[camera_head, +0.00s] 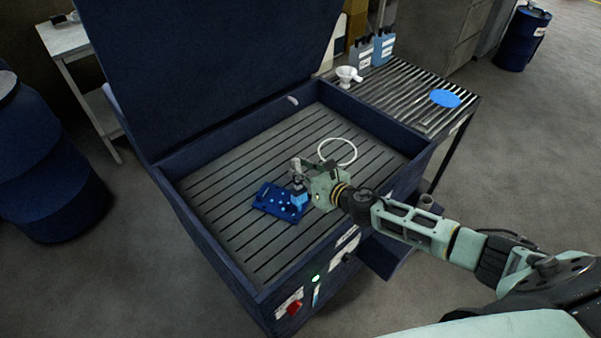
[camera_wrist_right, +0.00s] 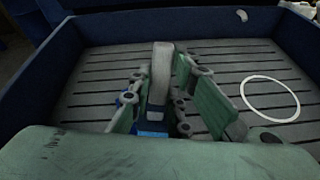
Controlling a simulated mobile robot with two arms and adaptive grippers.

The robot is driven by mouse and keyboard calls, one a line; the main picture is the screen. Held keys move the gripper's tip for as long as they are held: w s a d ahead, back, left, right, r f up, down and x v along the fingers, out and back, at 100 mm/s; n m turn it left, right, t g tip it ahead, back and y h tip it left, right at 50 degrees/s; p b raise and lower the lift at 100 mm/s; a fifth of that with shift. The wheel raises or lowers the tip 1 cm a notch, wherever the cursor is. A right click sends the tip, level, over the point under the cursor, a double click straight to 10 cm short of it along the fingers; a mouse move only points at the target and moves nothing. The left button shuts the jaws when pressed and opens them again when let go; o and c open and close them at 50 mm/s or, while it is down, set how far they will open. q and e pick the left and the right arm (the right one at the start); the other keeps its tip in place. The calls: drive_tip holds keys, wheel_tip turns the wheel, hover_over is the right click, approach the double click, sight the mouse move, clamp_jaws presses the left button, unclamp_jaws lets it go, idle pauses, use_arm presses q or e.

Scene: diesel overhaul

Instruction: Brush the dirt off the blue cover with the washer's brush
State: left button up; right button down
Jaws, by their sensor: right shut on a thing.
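The blue cover (camera_head: 272,199), a dark blue plate with lighter spots, lies on the slatted floor of the washer (camera_head: 225,250). My right gripper (camera_head: 303,176) is over the cover's right end and shut on the brush, which has a grey upper part (camera_wrist_right: 161,72) and a lighter blue lower part (camera_head: 300,199). The brush stands roughly upright, with its lower end at the cover; whether it touches is unclear. In the right wrist view the brush (camera_wrist_right: 152,115) sits between the two green finger pads. Only a small bit of the cover shows there, behind a finger. My left gripper is not seen.
A white ring (camera_head: 337,152) lies in the washer just beyond my gripper. The washer's walls surround the work area, and its lid (camera_head: 200,70) stands open. A side rack (camera_head: 400,88) holds a blue disc (camera_head: 445,98) and a white funnel (camera_head: 348,75). The left slats are clear.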

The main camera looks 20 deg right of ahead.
sight(296, 163)
drive_tip(key=shift+r, duration=0.45)
drive_tip(key=shift+r+p, duration=1.15)
drive_tip(key=shift+r, duration=0.3)
drive_tip(key=shift+f, duration=0.2)
drive_tip(key=shift+a+f+b, duration=0.2)
drive_tip(key=shift+f+b, duration=0.75)
drive_tip(key=shift+r, duration=0.1)
